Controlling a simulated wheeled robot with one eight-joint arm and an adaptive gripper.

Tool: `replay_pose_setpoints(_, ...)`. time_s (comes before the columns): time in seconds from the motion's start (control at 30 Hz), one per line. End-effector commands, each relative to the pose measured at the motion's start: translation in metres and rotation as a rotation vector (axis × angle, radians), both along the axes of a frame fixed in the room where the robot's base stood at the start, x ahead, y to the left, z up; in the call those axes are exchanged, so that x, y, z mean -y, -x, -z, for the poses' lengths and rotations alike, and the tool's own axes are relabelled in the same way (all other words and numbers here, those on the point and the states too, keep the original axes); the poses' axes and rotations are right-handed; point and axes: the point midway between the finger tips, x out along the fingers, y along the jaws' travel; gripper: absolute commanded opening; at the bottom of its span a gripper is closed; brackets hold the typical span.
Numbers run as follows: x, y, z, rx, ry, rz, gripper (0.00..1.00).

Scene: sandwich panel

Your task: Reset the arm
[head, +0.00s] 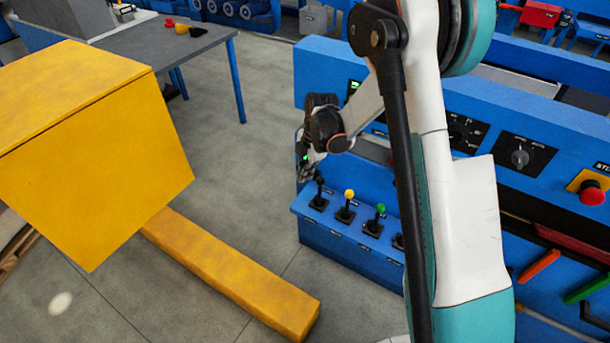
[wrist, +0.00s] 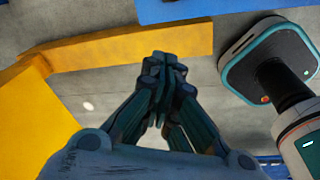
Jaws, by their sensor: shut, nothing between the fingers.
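My gripper (wrist: 163,90) is shut and empty in the wrist view, its fingers meeting in the middle of the picture. In the head view my gripper (head: 306,172) is small and partly hidden by my wrist. It hangs close to the left end of the blue control panel (head: 315,72), above and beside the row of levers. My white and teal arm stands upright across the right middle of the head view and hides part of the panel.
Levers with a black knob (head: 319,178), a yellow knob (head: 349,194) and a green knob (head: 380,208) rise from the panel's ledge. A red button (head: 592,192) sits at right. A large yellow block (head: 110,150) and yellow beam (head: 235,275) stand left. Grey floor between is clear.

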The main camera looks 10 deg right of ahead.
Motion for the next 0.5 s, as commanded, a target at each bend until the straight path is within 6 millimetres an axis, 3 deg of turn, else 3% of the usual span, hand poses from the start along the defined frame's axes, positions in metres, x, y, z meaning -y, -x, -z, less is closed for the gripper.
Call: replay_pose_setpoints(0.5,0.0002,0.0006,-0.0028,0.001,0.001,0.009,0.0)
